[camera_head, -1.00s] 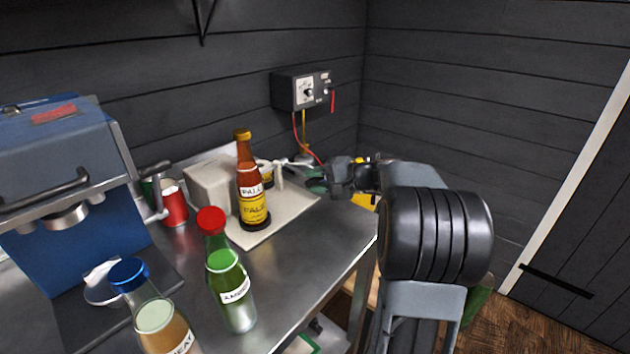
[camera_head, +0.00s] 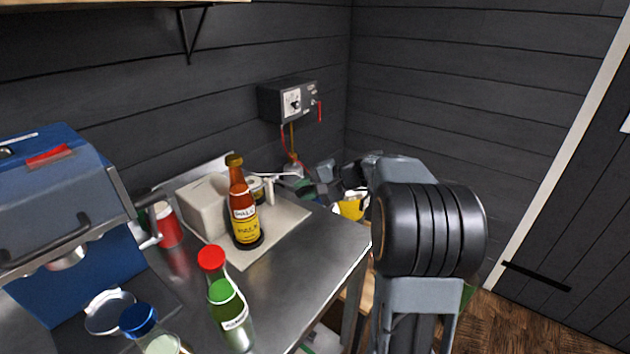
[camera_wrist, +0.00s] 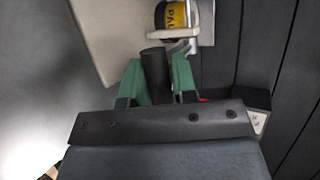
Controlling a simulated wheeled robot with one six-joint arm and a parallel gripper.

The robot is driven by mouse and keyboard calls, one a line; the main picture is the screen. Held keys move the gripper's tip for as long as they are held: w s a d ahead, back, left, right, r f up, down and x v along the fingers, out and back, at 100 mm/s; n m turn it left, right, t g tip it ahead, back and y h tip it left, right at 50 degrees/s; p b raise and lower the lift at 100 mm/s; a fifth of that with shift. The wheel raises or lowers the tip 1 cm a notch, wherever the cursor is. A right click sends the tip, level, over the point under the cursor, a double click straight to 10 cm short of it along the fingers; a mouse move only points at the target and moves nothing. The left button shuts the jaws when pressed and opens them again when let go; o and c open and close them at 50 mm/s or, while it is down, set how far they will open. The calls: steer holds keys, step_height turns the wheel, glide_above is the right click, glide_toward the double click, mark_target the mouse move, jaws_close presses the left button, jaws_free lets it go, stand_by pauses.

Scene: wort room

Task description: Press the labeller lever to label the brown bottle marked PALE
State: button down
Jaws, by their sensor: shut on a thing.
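The labeller lever (camera_head: 272,174) runs right toward my gripper (camera_head: 305,187). In the wrist view, my gripper (camera_wrist: 155,80) has its green fingers shut on the lever's dark cylindrical handle (camera_wrist: 154,62). A yellow-labelled roll (camera_wrist: 174,15) shows beyond the lever. In the head view the handle is mostly hidden by the fingers.
A green bottle with a red cap (camera_head: 227,300), a blue-capped bottle (camera_head: 138,320) and a red can (camera_head: 166,227) stand on the steel bench (camera_head: 310,275). A blue machine (camera_head: 65,220) is at the left. A control box (camera_head: 290,102) hangs on the dark wall.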

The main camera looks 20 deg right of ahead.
steer(key=r+p, duration=0.1)
steer(key=p, duration=0.1)
steer(key=r+g+h+p, duration=0.1)
steer(key=r+g+p, duration=0.1)
steer(key=p, duration=0.1)
steer(key=shift+w+a+r+m+p, duration=0.2)
steer(key=shift+w+m+p, duration=0.05)
steer(key=shift+m+p, duration=0.05)
steer(key=p, duration=0.1)
steer(key=r+g+h+p, duration=0.1)
steer(key=p, duration=0.1)
steer(key=shift+w+a, duration=0.15)
steer(key=shift+w, duration=0.15)
steer(key=shift+w+a+r+p, duration=0.1)
steer(key=shift+w+r+p, duration=0.05)
steer(key=shift+p, duration=0.3)
steer(key=shift+w+r, duration=0.15)
steer(key=shift+r, duration=0.05)
steer(key=c, duration=1)
jaws_free()
steer(key=shift+w+a, duration=0.1)
steer(key=shift+a, duration=0.05)
steer(key=v, duration=1.4)
steer(key=shift+w+a+r, duration=0.15)
steer(key=shift+r, duration=0.1)
